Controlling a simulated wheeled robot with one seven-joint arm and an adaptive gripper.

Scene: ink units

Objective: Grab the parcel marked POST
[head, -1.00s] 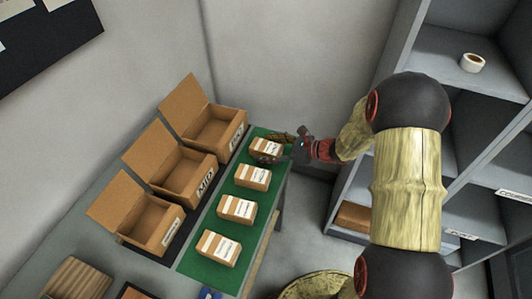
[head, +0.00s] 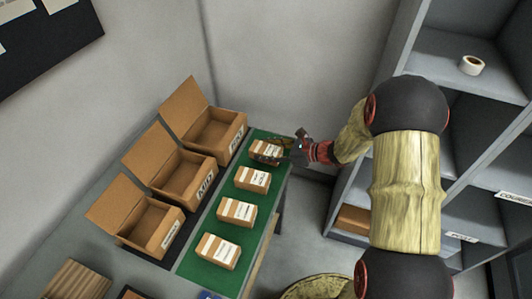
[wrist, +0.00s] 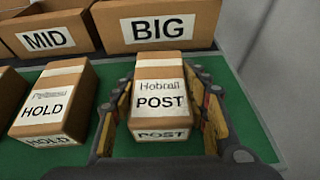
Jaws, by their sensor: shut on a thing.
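The parcel marked POST (wrist: 160,98) is a small brown box with a white label, in the middle of the wrist view. In the head view it is the farthest parcel (head: 266,148) on the green mat (head: 206,270). My gripper (wrist: 162,115) has a finger on each side of the parcel and is shut on it. The parcel appears to rest on the mat, with its label facing up and toward me. In the head view my gripper (head: 283,147) partly covers its right side.
A parcel marked HOLD (wrist: 52,105) stands just left of my gripper. More parcels line the mat toward the front. Open cartons marked MID (head: 183,170) and BIG (head: 216,128) stand along the mat's left side. Grey shelves (head: 465,85) rise at the right.

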